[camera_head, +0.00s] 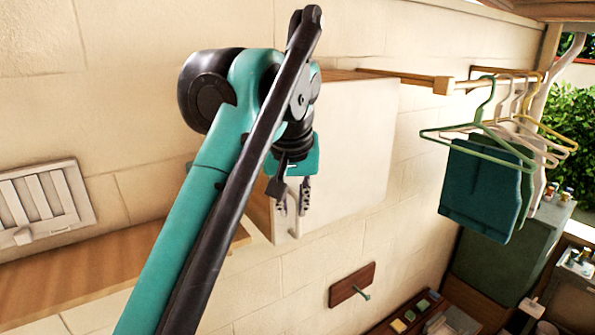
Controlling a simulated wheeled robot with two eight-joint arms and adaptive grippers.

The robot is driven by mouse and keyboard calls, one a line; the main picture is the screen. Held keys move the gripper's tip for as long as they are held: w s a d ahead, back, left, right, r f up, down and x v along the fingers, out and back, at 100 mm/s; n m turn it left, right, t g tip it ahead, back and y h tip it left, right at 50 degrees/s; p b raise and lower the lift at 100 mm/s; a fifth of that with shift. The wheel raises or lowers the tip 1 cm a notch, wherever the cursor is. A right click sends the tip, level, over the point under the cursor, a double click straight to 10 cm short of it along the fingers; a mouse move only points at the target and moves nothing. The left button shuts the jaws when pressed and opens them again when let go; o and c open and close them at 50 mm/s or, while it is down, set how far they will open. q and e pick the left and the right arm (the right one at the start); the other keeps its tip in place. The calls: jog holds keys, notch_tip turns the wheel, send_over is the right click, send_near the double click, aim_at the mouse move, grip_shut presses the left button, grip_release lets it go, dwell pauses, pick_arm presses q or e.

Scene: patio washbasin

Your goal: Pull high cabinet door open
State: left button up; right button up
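The high cabinet is on the wall in the middle of the view, with a pale, flat door (352,150) and wooden sides. My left arm reaches up from the bottom and hides the cabinet's upper left part. My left gripper (293,200) points down in front of the door's lower left area. Its two fingers are apart, with a pale surface between them. A small pale upright piece, perhaps the handle, shows by the fingertips; I cannot tell if the fingers touch it. The door looks shut or nearly so. My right gripper is out of view.
A wooden rail with hangers (490,140) and a teal cloth (482,190) is to the right. A wooden shelf (90,275) and a white vent (42,203) are at left. A small wooden wall hook (352,285) sits below the cabinet. A green cabinet (505,255) stands at lower right.

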aim_at(298, 233)
pick_arm(q)
jog(key=w+f, duration=0.2)
jog(key=f, duration=0.1)
jog(key=w+d+f, duration=0.1)
jog(key=f, duration=0.1)
jog(key=shift+w, duration=0.3)
jog(key=shift+s, duration=0.1)
jog(key=shift+r, duration=0.1)
jog(key=shift+c, duration=0.3)
grip_shut()
